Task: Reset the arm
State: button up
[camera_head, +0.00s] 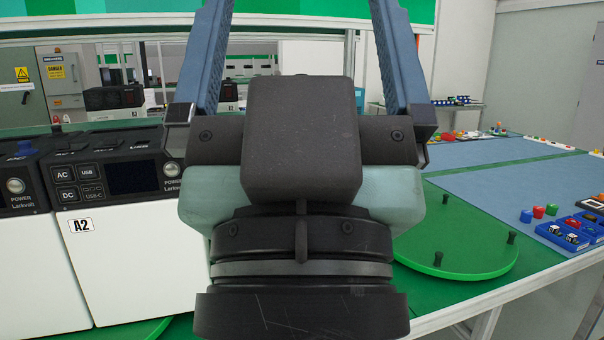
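My gripper (300,28) fills the middle of the camera_head view, raised close to the camera and pointing up and away. Its two blue fingers stand wide apart, one on each side of a dark block on the gripper body. Their tips run out of the top of the picture. Nothing shows held between the visible parts of the fingers. The dark round wrist is below, at the bottom centre. My gripper and wrist hide the middle of the scene behind them.
A white and black power unit marked A2 (125,255) stands left of my gripper, partly behind it, with another unit (30,265) beside it. A green turntable disc (455,235) with black pegs is at right. Small coloured parts (538,212) lie on the blue mat (500,190).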

notch_tip(320, 180, up, 17)
jog(key=p, duration=1.4)
jog(key=shift+p, duration=0.35)
jog(key=shift+f, duration=0.1)
jog(key=shift+f, duration=0.1)
